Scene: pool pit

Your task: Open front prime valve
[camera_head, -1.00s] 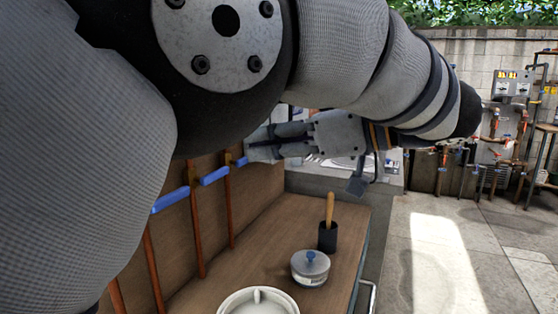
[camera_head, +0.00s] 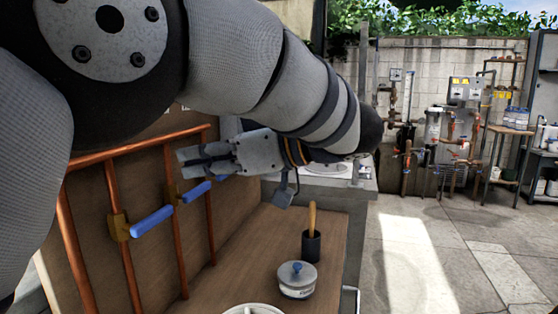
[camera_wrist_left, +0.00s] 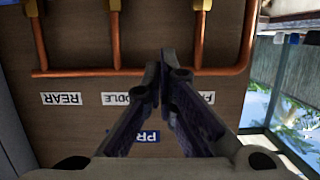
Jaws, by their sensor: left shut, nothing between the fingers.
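My left gripper (camera_head: 184,163) is shut and empty, in front of the brown panel near the top of its copper pipes. In the left wrist view its fingertips (camera_wrist_left: 162,68) meet just over the horizontal pipe. Valves with blue handles sit on the vertical pipes: a near one (camera_head: 152,222) and a farther one (camera_head: 195,192) below the gripper. The wrist view is upside down. It shows a "REAR" label (camera_wrist_left: 61,99), a partly covered middle label (camera_wrist_left: 116,99) and, at right, a label starting with F (camera_wrist_left: 208,97), mostly hidden. Blue handle ends (camera_wrist_left: 203,5) show at its top edge.
The wooden counter (camera_head: 250,245) below holds a lidded grey pot (camera_head: 297,280), a dark cup (camera_head: 311,246) with a wooden handle, and a white round item (camera_head: 252,309). A steel sink unit (camera_head: 330,182) stands behind. Open paved floor (camera_head: 440,260) lies at right.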

